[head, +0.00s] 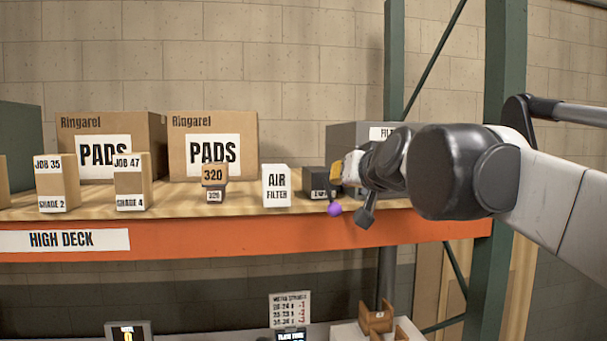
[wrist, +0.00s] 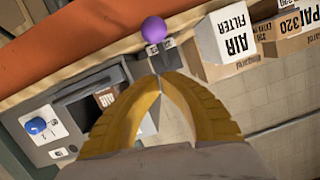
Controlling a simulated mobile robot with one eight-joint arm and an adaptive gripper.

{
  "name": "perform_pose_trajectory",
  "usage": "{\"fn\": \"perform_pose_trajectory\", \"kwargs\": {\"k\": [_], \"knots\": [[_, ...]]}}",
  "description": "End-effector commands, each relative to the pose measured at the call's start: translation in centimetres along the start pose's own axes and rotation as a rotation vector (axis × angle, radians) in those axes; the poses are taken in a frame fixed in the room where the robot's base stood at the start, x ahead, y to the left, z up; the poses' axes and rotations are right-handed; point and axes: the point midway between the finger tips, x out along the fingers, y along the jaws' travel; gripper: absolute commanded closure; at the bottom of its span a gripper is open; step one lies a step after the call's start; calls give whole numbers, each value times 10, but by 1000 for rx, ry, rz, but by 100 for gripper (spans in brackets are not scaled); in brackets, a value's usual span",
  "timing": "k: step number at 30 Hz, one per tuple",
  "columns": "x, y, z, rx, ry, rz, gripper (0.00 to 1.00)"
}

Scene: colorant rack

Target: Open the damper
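A purple ball (head: 334,209) hangs at the front edge of the deck in the head view, below a small dark box (head: 318,182) with a white label. In the wrist view the purple ball (wrist: 154,29) lies just beyond my fingertips, with two small white tags beside it. No label reading damper is legible, so I cannot tell for sure that this is its handle. My gripper (wrist: 159,77) has its yellow fingertips together, apart from the ball, in front of the dark box (wrist: 142,68). Nothing shows between the tips. In the head view my wrist hides much of my gripper (head: 346,166).
A white AIR FILTER box (head: 276,187) stands left of the dark box. A grey unit (head: 355,140) stands behind my gripper; the wrist view shows its blue knob (wrist: 36,126). Several cartons line the deck (head: 230,205). A green upright (head: 495,120) stands at the right.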

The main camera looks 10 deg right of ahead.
Motion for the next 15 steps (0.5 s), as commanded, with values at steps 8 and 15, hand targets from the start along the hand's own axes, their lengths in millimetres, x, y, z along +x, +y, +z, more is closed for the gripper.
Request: {"fn": "perform_pose_trajectory", "kwargs": {"k": [8,15], "knots": [[-58,6,29,1,1,1,100],[-86,8,41,-1,0,1,100]]}}
